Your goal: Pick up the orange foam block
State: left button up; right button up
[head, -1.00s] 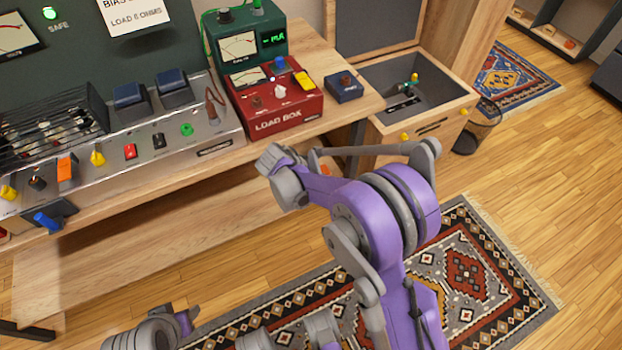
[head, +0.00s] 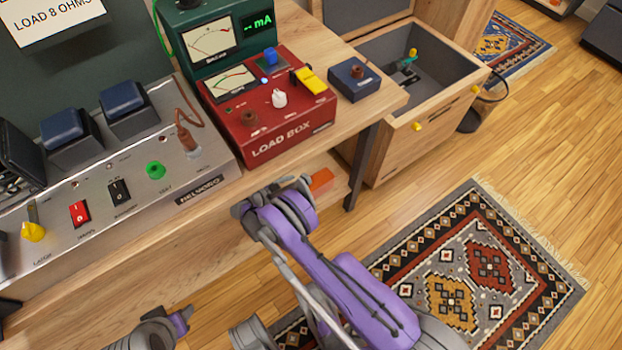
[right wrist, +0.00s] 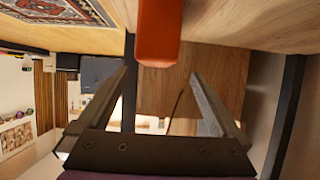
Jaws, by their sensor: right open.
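The orange foam block (head: 321,181) shows in the head view below the bench's front edge, just right of my right arm's wrist. Part of it is hidden there. In the right wrist view the block (right wrist: 159,32) is at the top centre, cut by the frame edge. My right gripper (right wrist: 163,80) is open and empty in the wrist view. The block lies ahead of it, roughly in line with the gap between the fingers, and no grip shows. In the head view its fingers are hidden. My left gripper does not show; only a grey and purple arm part is at bottom left.
The wooden bench edge (head: 218,190) and a dark leg (head: 362,166) are close to my right arm. The red load box (head: 265,118) and small blue box (head: 354,78) stand on the bench. An open wooden chest (head: 430,125) is beyond. A patterned rug (head: 455,270) covers floor at right.

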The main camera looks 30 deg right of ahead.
aim_at(313, 182)
jog(key=x, duration=0.4)
jog(key=shift+s+d+b, duration=0.1)
jog(key=shift+s+b, duration=0.1)
jog(key=shift+b, duration=0.15)
jog(key=x, duration=0.2)
jog(key=b+x, duration=0.1)
jog(key=x, duration=0.3)
jog(key=shift+d+r+b, duration=0.15)
jog(key=shift+r+b, duration=0.15)
jog(key=shift+b, duration=0.1)
jog(key=c, duration=1.3)
jog(key=shift+r, duration=0.1)
